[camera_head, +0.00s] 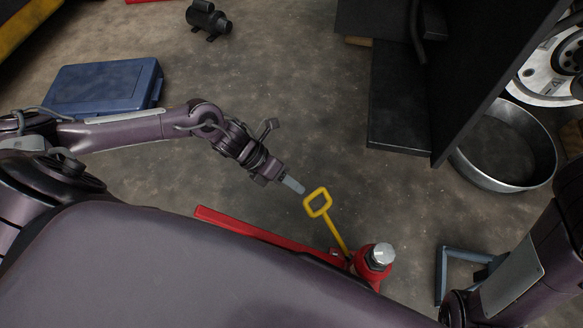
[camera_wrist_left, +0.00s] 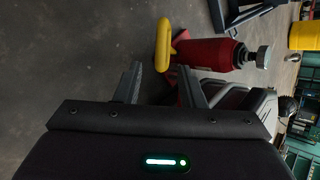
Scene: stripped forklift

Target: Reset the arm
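My left gripper (camera_head: 291,184) is at the middle of the head view, low over the floor. In the left wrist view its two fingers (camera_wrist_left: 162,84) stand apart with nothing held between them. A yellow loop handle (camera_head: 317,202) is just beyond the fingertips, and it also shows ahead of the gap in the left wrist view (camera_wrist_left: 163,45). The handle's rod runs to a red bottle jack (camera_head: 371,266) with a silver top; the jack also shows in the left wrist view (camera_wrist_left: 212,54). My right arm (camera_head: 520,265) shows at the lower right; its gripper is out of view.
A red bar (camera_head: 250,230) lies left of the jack. A blue case (camera_head: 105,85) and a black motor (camera_head: 208,19) are on the floor behind. Black forklift parts (camera_head: 400,105), a metal ring (camera_head: 503,148) and a blue-grey frame (camera_head: 443,272) are at right. Floor between is clear.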

